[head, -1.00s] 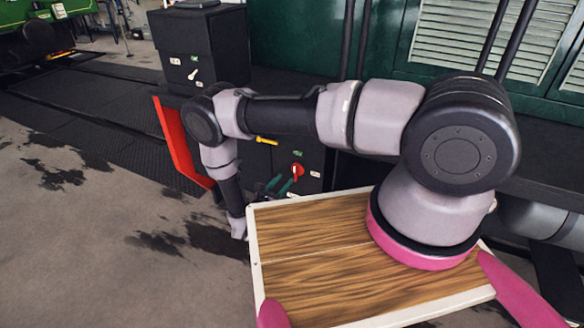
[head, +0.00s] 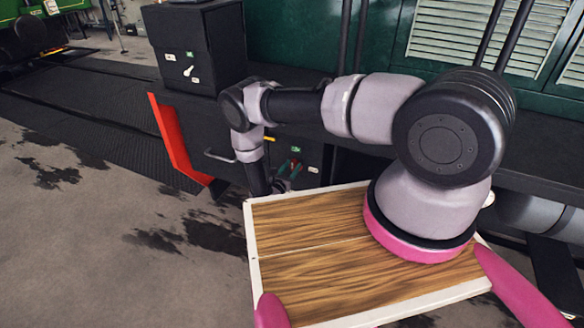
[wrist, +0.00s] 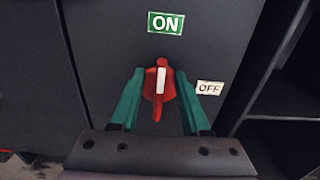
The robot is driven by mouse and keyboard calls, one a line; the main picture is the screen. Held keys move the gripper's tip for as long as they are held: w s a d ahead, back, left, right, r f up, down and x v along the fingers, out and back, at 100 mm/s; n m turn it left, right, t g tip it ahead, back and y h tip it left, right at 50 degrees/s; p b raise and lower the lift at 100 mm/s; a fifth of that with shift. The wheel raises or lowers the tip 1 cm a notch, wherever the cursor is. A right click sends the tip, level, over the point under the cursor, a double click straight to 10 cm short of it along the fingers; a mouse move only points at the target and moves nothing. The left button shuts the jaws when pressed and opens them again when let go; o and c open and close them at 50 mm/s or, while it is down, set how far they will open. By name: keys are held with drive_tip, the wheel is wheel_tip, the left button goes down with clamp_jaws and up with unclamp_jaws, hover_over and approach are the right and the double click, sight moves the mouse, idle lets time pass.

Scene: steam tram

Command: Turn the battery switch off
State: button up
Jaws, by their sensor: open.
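The battery switch is a red rotary knob (wrist: 160,90) with a white pointer stripe, on a black panel (wrist: 90,40). Its stripe points up toward the green ON label (wrist: 165,23). The white OFF label (wrist: 209,88) is to its right. My gripper (wrist: 160,72) is open, with one green finger on each side of the knob. I see gaps between the fingers and the knob. In the head view my gripper (head: 286,170) is low in front of the same panel, and it and my arm largely hide the knob.
A black box (head: 197,45) with another, white-levered switch (head: 188,71) stands above left. A red upright bar (head: 172,140) and a grey handle (head: 220,157) are left of the panel. A yellow handle (head: 269,138) shows beside my arm. Wet-stained floor at left is open.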

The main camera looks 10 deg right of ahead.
drive_tip(key=shift+c, duration=0.3)
drive_tip(key=shift+d, duration=0.1)
clamp_jaws()
drive_tip(key=shift+m, duration=0.3)
drive_tip(key=m, duration=0.3)
drive_tip(key=shift+s+d+m, duration=0.2)
drive_tip(key=shift+d+m, duration=0.05)
drive_tip(key=shift+m, duration=0.15)
drive_tip(key=shift+s+d+f+m, duration=0.2)
drive_tip(key=shift+f+m, duration=0.15)
drive_tip(key=shift+m, duration=1.9)
drive_tip(key=shift+s+d+f+m, duration=0.15)
drive_tip(key=shift+f+m, duration=0.2)
drive_tip(key=shift+m, duration=1.85)
drive_tip(key=shift+s+d+f+m, duration=0.1)
drive_tip(key=shift+d+f+m, duration=0.2)
drive_tip(key=shift+m, duration=1.95)
drive_tip(key=shift+a+f, duration=0.1)
